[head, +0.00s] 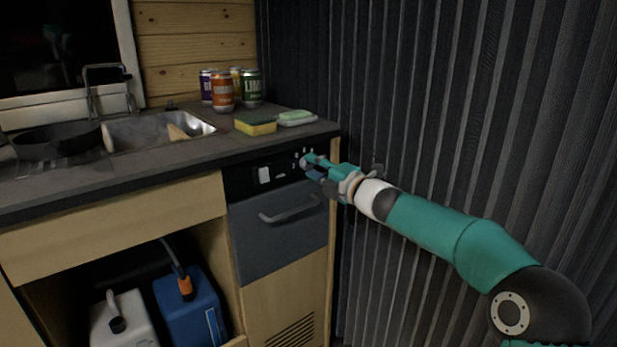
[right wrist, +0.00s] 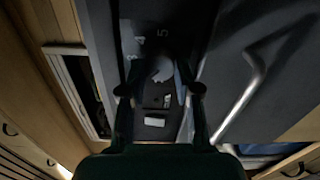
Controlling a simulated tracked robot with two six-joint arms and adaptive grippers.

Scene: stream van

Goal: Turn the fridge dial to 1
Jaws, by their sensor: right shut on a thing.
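The fridge has a dark grey door (head: 275,245) with a bar handle (head: 290,211), under a black control panel (head: 240,184). The dial (right wrist: 162,68) is a light grey knob on that panel, with the numbers 3, 4 and 5 printed beside it in the right wrist view. My right gripper (head: 309,165) reaches the right end of the panel and is shut on the dial, one finger on each side. The fingers partly hide the dial, so its setting and the number 1 cannot be read. My left gripper is not in view.
The counter (head: 180,155) above holds several cans (head: 223,92), a sponge (head: 255,125) and a soap dish (head: 296,118). A corrugated dark wall (head: 430,120) stands close on the right.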

